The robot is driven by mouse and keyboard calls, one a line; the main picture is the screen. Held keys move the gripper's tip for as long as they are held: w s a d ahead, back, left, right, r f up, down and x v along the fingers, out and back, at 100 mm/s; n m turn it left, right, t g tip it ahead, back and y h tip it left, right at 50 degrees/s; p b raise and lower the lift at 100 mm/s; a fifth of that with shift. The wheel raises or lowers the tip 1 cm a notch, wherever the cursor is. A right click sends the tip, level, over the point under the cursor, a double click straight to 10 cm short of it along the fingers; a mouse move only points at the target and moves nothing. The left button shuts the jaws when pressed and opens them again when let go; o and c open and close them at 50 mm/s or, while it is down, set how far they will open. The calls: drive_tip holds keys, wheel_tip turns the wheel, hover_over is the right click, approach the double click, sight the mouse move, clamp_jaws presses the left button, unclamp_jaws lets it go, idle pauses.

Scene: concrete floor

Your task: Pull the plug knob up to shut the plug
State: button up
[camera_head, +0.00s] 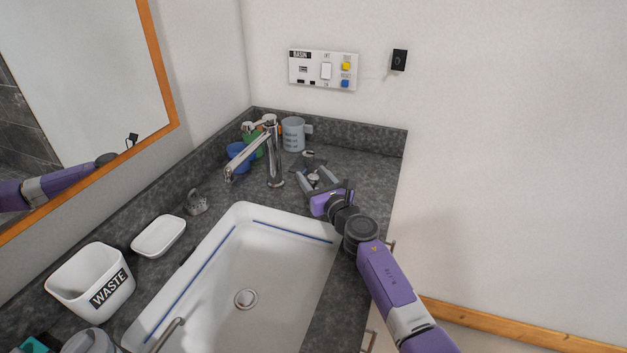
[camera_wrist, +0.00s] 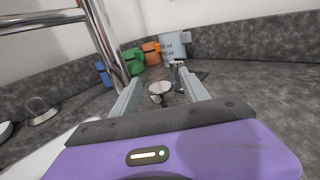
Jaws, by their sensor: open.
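A small round metal knob (camera_head: 314,177), which looks like the plug knob, stands on the dark counter behind the basin, right of the tap. It also shows in the wrist view (camera_wrist: 158,88), between the fingers. My gripper (camera_head: 315,172) is open and low over the counter, with one finger on each side of the knob; I cannot tell whether either touches it. The wrist view shows the open fingers (camera_wrist: 160,77) too. The round plug (camera_head: 245,299) sits in the floor of the white basin (camera_head: 290,238); its height is unclear.
The chrome tap (camera_head: 273,155) stands close left of my gripper. Behind are a grey mug (camera_head: 293,134), and blue (camera_head: 240,158) and green cups. Another small metal fitting (camera_head: 308,153) sits behind the knob. A waste bin (camera_head: 92,283) and white dish (camera_head: 158,236) stand left.

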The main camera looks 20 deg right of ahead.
clamp_jaws()
drive_tip(key=shift+f, duration=0.1)
idle(1.3)
